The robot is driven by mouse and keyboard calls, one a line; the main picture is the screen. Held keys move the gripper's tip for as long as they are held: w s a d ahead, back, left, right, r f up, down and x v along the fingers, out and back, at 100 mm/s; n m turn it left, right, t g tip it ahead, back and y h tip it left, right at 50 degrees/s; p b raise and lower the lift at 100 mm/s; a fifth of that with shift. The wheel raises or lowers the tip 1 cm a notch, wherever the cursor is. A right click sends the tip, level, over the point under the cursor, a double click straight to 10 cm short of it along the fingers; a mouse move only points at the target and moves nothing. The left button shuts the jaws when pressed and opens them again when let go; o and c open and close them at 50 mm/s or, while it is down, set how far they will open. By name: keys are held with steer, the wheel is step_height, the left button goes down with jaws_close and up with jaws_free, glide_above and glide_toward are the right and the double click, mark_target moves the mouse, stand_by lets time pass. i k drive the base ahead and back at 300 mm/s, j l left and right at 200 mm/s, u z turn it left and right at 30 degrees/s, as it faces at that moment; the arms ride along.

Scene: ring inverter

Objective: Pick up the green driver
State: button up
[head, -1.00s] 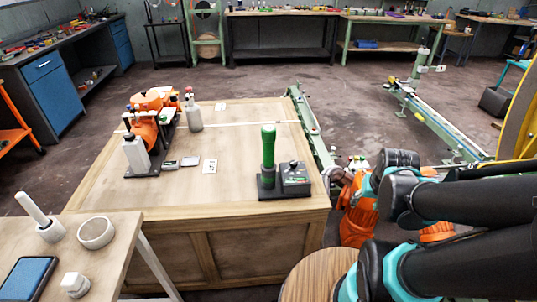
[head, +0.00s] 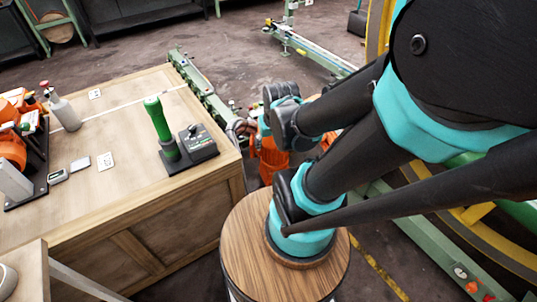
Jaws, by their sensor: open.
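The green driver (head: 158,118) stands on a dark base plate (head: 180,165) near the right front corner of the wooden workbench. Its green handle points up, and its lower end meets the plate. A dark control box (head: 197,138) sits on the same plate, just right of the driver. My black and teal arm fills the right of the view. Its visible links are to the right of the driver and clear of it. My gripper cannot be made out.
A round wooden top (head: 245,255) is under my arm.

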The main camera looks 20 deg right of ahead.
mark_target(153, 106)
steer(key=u, duration=1.8)
steer(key=k+j+u, duration=0.2)
steer(key=k, duration=0.35)
steer(key=k+j+u, duration=0.2)
steer(key=k+j, duration=0.25)
steer(key=k, duration=0.1)
